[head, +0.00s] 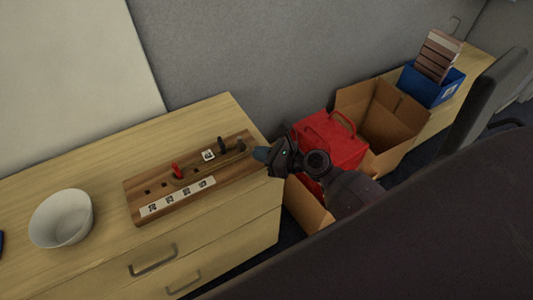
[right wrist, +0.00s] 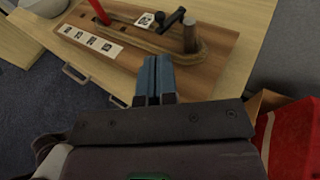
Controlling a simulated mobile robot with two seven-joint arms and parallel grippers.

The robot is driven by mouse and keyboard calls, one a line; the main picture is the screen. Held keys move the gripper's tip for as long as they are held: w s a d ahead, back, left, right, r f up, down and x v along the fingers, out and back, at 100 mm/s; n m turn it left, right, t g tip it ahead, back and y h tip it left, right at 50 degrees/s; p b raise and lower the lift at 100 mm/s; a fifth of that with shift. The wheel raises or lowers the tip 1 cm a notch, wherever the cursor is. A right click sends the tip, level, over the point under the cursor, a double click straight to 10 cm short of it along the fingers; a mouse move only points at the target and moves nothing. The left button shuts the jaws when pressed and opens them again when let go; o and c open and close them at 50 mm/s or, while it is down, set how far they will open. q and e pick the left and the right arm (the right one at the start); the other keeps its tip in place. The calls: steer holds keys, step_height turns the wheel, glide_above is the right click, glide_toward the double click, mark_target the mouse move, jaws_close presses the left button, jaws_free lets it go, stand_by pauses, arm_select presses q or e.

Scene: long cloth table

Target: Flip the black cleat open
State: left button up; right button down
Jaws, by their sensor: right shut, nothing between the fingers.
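A wooden board (head: 190,178) lies on the light wood cabinet top. A black cleat (head: 222,145) stands near its right end; in the right wrist view the cleat (right wrist: 172,18) shows as a dark lever beside a round post (right wrist: 191,33). A tan rope (right wrist: 150,43) runs along the board and around the post. A red cleat (head: 176,170) stands further left. My right gripper (head: 260,154) is shut and empty at the board's right end, apart from the black cleat. Its blue fingertips (right wrist: 155,75) are together. My left gripper is not in view.
A white bowl (head: 62,218) stands left of the board. A dark chair back (head: 485,100) stands at the right. Bare wood surrounds the board.

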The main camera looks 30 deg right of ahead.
mark_target(224, 146)
steer(key=x, duration=0.8)
steer(key=shift+w+a+b, duration=0.1)
steer(key=shift+b, duration=0.2)
steer(key=shift+w+a+f, duration=0.1)
steer(key=shift+w+a, duration=0.25)
steer(key=shift+w, duration=0.15)
steer(key=shift+a, duration=0.1)
